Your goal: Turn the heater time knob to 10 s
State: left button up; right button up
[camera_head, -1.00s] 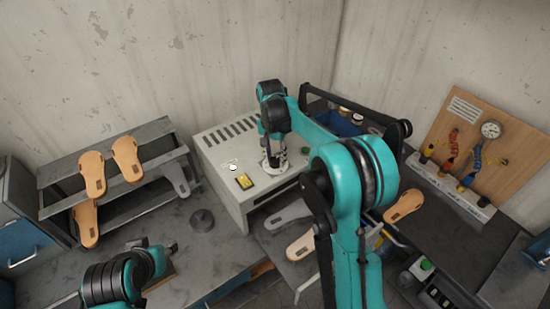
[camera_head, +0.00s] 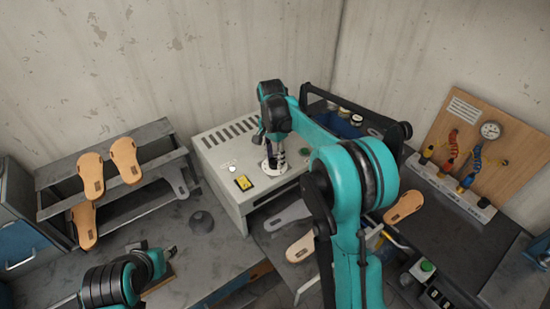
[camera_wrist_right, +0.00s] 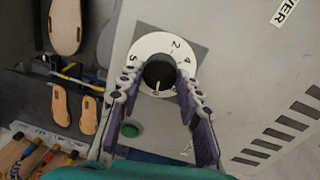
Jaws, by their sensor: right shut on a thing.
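The heater (camera_head: 222,150) is a pale box with vent slots, standing on the bench in the middle of the head view. Its time knob (camera_wrist_right: 158,72) is black, on a white dial with digits, and fills the middle of the right wrist view. The knob's pale mark points towards the bottom of that view; a 2 and a 4 show on the dial's upper right. My right gripper (camera_wrist_right: 160,88) is shut on the knob, one purple-padded finger on each side. In the head view, it (camera_head: 273,164) hides most of the dial. My left gripper (camera_head: 170,251) is low at the left, small and away from the heater.
A yellow switch (camera_head: 243,183) and a green button (camera_wrist_right: 130,130) are on the heater. A rack (camera_head: 130,211) with several tan sandals stands left. A dark round weight-like object (camera_head: 201,222) sits before the heater. A board with gauge (camera_head: 490,130) stands right.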

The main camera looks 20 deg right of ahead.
aim_at(273, 159)
jog(key=o, duration=1.2)
jog(key=shift+c, duration=0.2)
notch_tip(273, 159, up, 12)
jog(key=shift+w+a, duration=0.2)
jog(key=shift+w, duration=0.15)
